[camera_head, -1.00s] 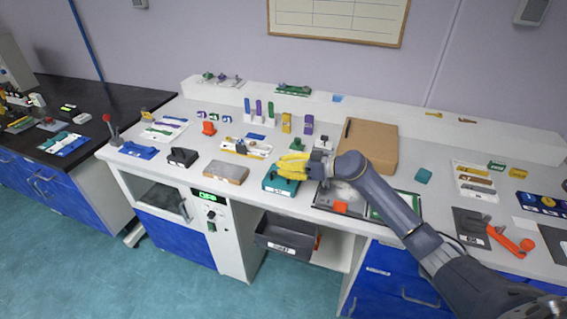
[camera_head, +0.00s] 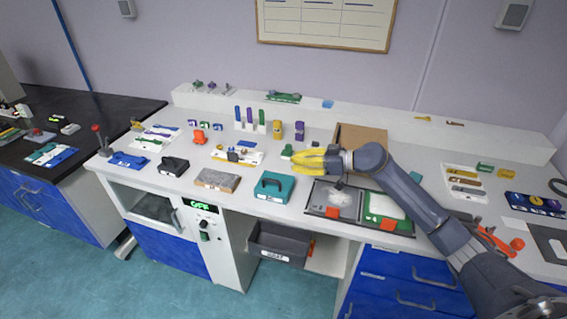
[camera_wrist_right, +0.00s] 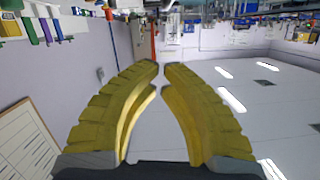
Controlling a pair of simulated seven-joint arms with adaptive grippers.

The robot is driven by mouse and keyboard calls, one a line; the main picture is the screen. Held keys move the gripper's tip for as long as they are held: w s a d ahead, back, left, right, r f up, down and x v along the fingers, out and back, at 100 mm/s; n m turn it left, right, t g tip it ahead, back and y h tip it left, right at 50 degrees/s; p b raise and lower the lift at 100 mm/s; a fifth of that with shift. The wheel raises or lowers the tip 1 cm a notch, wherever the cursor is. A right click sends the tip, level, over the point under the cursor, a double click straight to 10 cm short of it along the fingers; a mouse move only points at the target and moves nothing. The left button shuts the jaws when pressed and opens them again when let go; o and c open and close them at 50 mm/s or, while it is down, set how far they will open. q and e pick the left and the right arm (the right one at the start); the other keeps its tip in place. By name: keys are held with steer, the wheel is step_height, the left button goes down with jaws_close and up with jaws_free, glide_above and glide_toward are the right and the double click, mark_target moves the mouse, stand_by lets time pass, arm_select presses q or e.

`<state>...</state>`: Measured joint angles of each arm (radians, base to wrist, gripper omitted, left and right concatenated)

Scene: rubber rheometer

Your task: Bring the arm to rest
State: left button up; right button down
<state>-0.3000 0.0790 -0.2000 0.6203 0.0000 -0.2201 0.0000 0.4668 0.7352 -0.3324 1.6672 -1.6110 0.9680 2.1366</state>
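My right arm (camera_head: 415,200) reaches in from the lower right over the bench. Its gripper (camera_head: 298,160) has yellow fingers that point left, above the bench behind the teal case with a handle (camera_head: 272,187). The gripper is apart from the case and holds nothing. In the right wrist view the two curved fingers (camera_wrist_right: 160,68) have a narrow gap between their tips, with the wall and ceiling lights behind. My left gripper is not in view.
Below the forearm lie a dark tray (camera_head: 318,207) and a green-edged tray (camera_head: 400,226). A brown box (camera_head: 360,134) stands behind the gripper. A grey block (camera_head: 217,180) and black case (camera_head: 172,166) sit to the left. A dark bin (camera_head: 283,246) hangs below the bench top.

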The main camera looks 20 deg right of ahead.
steer(key=s+a+r+t+y, duration=0.1)
steer(key=s+a+r+t, duration=0.15)
steer(key=s+t, duration=0.2)
steer(key=s+d+f+m+t+h, duration=0.4)
steer(key=s+d+f+m+h, duration=0.3)
steer(key=s+f+h, duration=0.8)
steer(key=s+f+n+g+h, duration=0.1)
steer(key=s+f+n+g, duration=0.15)
steer(key=s, duration=0.35)
steer(key=s+d+f+n+g+h, duration=0.1)
steer(key=s+f+g, duration=0.3)
steer(key=s, duration=0.2)
steer(key=s+f+n+g+h, duration=0.1)
steer(key=s+f+g+h, duration=0.2)
steer(key=s, duration=0.4)
steer(key=s+a+f+g+y, duration=0.2)
steer(key=a+f, duration=0.1)
steer(key=f, duration=1.4)
steer(key=s+a+f+g+y, duration=0.1)
steer(key=a+f+g+y, duration=0.15)
steer(key=f, duration=1.35)
steer(key=s+f+m+g+y, duration=0.1)
steer(key=s+f+m+g, duration=0.1)
steer(key=s+f, duration=1.7)
steer(key=shift+s+m, duration=0.55)
steer(key=shift+s, duration=0.4)
